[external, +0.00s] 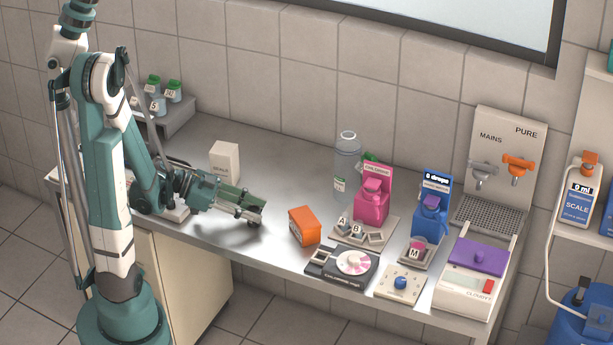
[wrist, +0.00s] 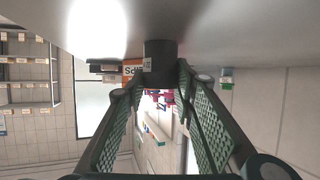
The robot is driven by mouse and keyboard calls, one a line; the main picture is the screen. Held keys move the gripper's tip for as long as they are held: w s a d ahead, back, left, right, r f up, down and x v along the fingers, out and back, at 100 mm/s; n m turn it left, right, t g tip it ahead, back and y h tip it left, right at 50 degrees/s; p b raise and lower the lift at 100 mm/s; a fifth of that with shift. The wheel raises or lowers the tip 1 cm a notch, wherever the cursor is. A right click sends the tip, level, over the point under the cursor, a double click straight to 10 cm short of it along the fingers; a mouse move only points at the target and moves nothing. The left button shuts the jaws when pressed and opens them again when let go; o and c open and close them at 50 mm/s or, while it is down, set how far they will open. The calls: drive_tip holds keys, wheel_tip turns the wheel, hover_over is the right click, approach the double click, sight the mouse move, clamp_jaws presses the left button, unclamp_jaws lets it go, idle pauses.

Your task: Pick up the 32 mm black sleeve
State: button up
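The black sleeve (wrist: 160,62) is a short dark cylinder standing on the table in the wrist view, which is upside down. It is straight ahead, at the far end of the gap between my fingertips. My gripper (wrist: 160,82) is open, its green padded fingers to either side of the sleeve's line. I cannot tell whether the fingertips reach around it or stop just before it. In the external view my gripper (external: 256,211) is low over the table's front part, pointing right.
An orange box (external: 304,226) stands right of my gripper. A cream box (external: 224,162) is behind it. Further right are a black plate device (external: 322,263), a pink bottle (external: 371,205), a blue bottle (external: 429,218) and a balance (external: 466,294). The table's front edge is close.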

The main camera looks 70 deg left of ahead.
sight(255, 208)
drive_tip(key=c, duration=0.3)
drive_tip(key=shift+r, duration=0.1)
drive_tip(key=shift+r+p, duration=2.15)
drive_tip(key=shift+r, duration=2.75)
